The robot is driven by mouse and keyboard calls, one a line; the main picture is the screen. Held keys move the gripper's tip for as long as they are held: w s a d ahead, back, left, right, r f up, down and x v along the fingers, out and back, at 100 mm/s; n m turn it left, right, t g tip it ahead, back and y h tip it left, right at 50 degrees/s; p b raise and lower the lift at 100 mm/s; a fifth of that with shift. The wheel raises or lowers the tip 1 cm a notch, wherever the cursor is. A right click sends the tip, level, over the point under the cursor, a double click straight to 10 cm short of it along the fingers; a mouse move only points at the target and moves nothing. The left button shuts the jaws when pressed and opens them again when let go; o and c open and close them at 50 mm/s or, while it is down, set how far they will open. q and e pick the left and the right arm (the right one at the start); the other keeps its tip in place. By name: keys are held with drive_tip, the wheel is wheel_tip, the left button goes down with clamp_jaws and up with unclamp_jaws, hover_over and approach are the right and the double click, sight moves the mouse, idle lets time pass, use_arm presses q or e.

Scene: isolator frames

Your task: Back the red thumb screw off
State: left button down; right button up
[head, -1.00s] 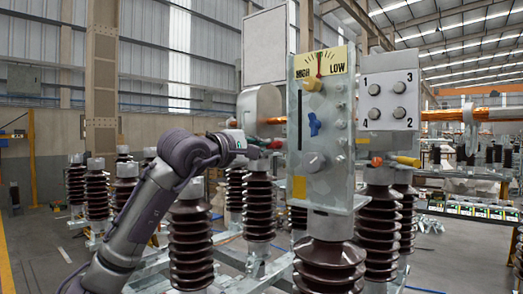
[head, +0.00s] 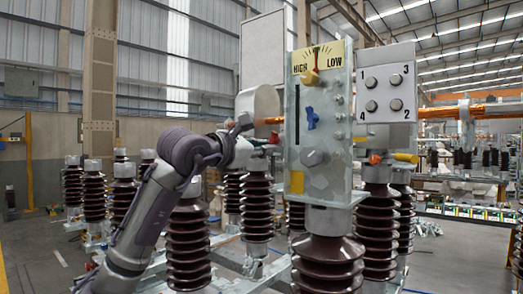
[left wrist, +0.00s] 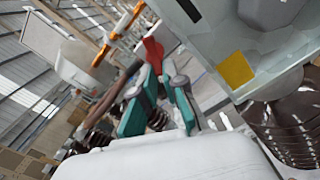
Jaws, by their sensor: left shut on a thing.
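The red thumb screw (head: 274,138) sticks out at the left side of the upright panel (head: 334,150). It also shows in the left wrist view as a red winged piece (left wrist: 153,53) just past the fingertips. My left gripper (head: 264,143) reaches it from the left. In the left wrist view its teal-padded fingers (left wrist: 161,76) are close together around the lower end of the red piece. The exact contact is small and partly hidden by the fingers. My right gripper is in neither view.
Brown ribbed insulators (head: 328,264) stand below and around.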

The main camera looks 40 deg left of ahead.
use_arm(q)
drive_tip(key=shift+n, duration=0.4)
drive_tip(key=c, duration=1.2)
unclamp_jaws()
drive_tip(key=shift+d, duration=0.1)
drive_tip(key=shift+c, duration=0.2)
drive_tip(key=s+a, duration=0.1)
drive_tip(key=s, duration=1.1)
drive_tip(key=shift+w, duration=0.1)
